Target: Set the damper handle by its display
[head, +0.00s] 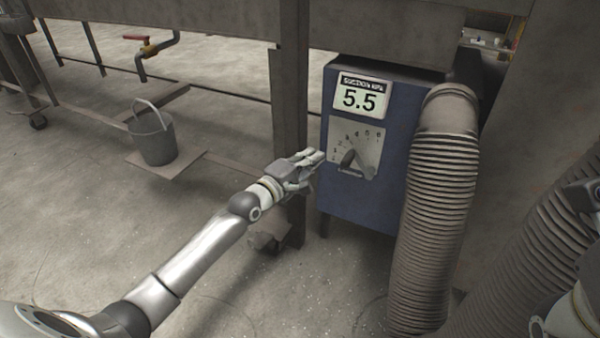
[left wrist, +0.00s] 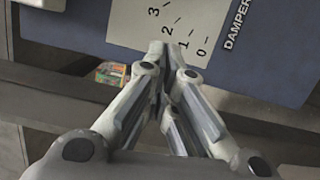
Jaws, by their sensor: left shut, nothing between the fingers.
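The blue damper box (head: 365,205) stands on legs under the grey bench. Its display (head: 361,98) is headed suction and reads 5.5. Below it is a pale dial plate (head: 368,143) with a numbered scale and a small dark handle (head: 348,157) at its lower left. My left gripper (head: 319,157) is shut and empty, with its tips at the left edge of the plate. In the left wrist view the shut fingertips (left wrist: 160,46) overlap the plate (left wrist: 135,25) near the marks 0 to 3. The handle cannot be made out there; contact cannot be told.
A ribbed hose (head: 440,220) runs down the box's right side, and another thick hose (head: 520,260) lies farther right. A bench post (head: 288,110) stands just left of the box. A bucket (head: 153,135) sits on a board at the left. Part of my right arm shows at the right edge.

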